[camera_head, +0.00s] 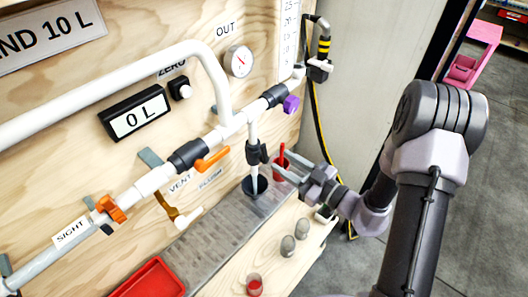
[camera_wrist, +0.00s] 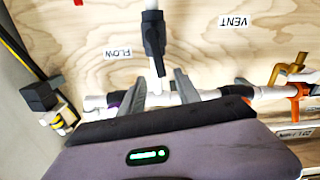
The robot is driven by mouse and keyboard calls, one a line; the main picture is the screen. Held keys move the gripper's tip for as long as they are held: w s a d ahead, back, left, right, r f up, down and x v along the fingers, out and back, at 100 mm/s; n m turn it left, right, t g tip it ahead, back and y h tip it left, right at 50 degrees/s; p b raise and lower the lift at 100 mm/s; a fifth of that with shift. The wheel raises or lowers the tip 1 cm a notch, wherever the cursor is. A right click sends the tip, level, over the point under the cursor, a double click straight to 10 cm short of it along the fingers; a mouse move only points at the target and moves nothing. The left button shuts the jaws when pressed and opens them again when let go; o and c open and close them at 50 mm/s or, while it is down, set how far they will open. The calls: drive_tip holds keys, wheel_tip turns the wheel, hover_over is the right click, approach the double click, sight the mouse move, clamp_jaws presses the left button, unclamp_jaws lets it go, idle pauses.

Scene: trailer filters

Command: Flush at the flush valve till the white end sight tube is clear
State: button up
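My gripper (camera_head: 284,162) is open, its two fingers apart, in front of the lower right of the board. In the wrist view its fingers (camera_wrist: 158,84) point toward the white pipework, with nothing clearly held between them. A vertical white pipe with a black valve body (camera_head: 256,152) drops from the main pipe into a dark drain cup (camera_head: 257,187), left of my fingers. The black valve body also shows in the wrist view (camera_wrist: 153,35). A SIGHT label (camera_head: 70,234) sits beside the lower-left pipe (camera_head: 38,268). I cannot tell whether the sight tube is clear.
An orange lever (camera_head: 212,160), an orange valve (camera_head: 110,208) and a purple knob (camera_head: 291,104) are on the pipework. The display (camera_head: 135,115) reads 0 L. A red tray (camera_head: 150,279) and small cups stand below.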

sight(265, 151)
drive_tip(key=b+x, duration=0.1)
drive_tip(key=x, duration=0.7)
drive_tip(key=shift+w+a+b, duration=0.1)
drive_tip(key=shift+a+b, duration=0.05)
drive_tip(key=shift+b, duration=0.2)
drive_tip(key=shift+c, duration=0.5)
clamp_jaws()
drive_tip(key=shift+f, duration=0.1)
